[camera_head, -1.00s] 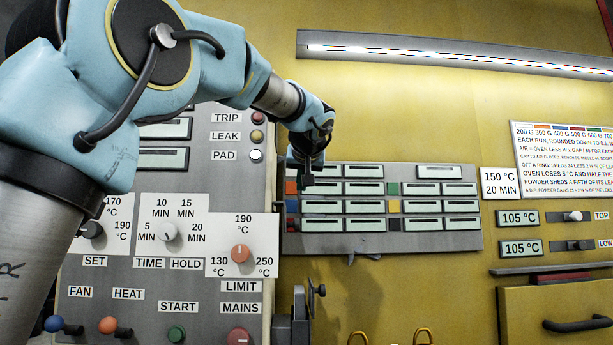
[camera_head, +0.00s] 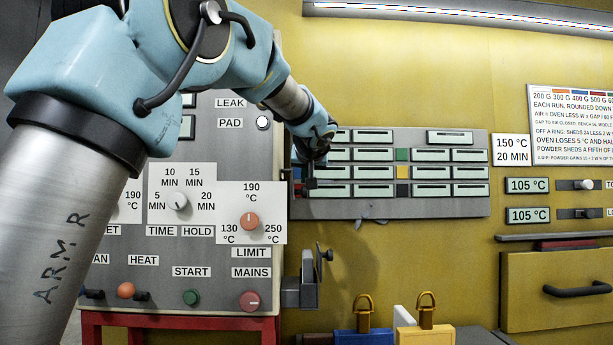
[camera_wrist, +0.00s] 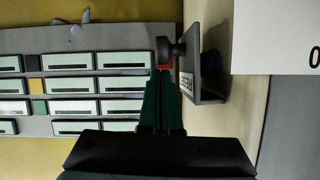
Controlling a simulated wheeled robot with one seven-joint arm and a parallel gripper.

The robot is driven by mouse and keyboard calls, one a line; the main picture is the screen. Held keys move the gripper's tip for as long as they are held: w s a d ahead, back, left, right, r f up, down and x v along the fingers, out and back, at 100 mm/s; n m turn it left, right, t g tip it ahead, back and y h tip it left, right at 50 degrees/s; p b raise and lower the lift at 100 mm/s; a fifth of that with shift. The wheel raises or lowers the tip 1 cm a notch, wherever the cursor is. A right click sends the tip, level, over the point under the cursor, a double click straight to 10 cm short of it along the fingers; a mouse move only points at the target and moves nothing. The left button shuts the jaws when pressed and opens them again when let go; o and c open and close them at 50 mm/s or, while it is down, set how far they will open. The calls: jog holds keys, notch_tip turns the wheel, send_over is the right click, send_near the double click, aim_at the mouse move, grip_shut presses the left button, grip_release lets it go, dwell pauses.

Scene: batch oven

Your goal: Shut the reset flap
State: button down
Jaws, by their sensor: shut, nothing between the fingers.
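The reset flap (camera_head: 309,268) is a grey plate with a dark knob, jutting out at the right side of the grey control panel. In the wrist view the flap (camera_wrist: 208,85) stands out with an upside-down label, and its black knob (camera_wrist: 170,50) points left. My gripper (camera_head: 312,183) is in front of the display panel's left end, above the flap in the head view. In the wrist view its dark green fingers (camera_wrist: 161,72) are together and empty, close beside the flap and knob. I cannot tell whether they touch.
The display panel (camera_head: 420,206) is on the yellow wall behind my gripper. The control panel (camera_head: 215,130) with knobs and buttons stands left. A white card (camera_wrist: 275,35) is near the flap. Blue (camera_head: 365,338) and yellow (camera_head: 427,337) padlock-like blocks sit below right.

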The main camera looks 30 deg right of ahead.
jog(key=shift+f, duration=0.1)
jog(key=f+b, duration=0.1)
jog(key=b, duration=0.2)
jog(key=shift+a+f+m, duration=0.1)
jog(key=shift+a+m, duration=0.05)
jog(key=shift+m, duration=0.15)
jog(key=shift+f, duration=0.1)
jog(key=r+p, duration=0.2)
jog(key=r, duration=0.1)
jog(key=r+p, duration=0.1)
jog(key=shift+w+d+r, duration=0.2)
jog(key=shift+d+r, duration=0.1)
jog(key=shift+r, duration=0.1)
jog(key=b+v, duration=0.4)
jog(key=v, duration=0.6)
jog(key=shift+d+b, duration=0.25)
jog(key=shift+b, duration=0.15)
jog(key=shift+s+f, duration=0.1)
jog(key=shift+s, duration=0.05)
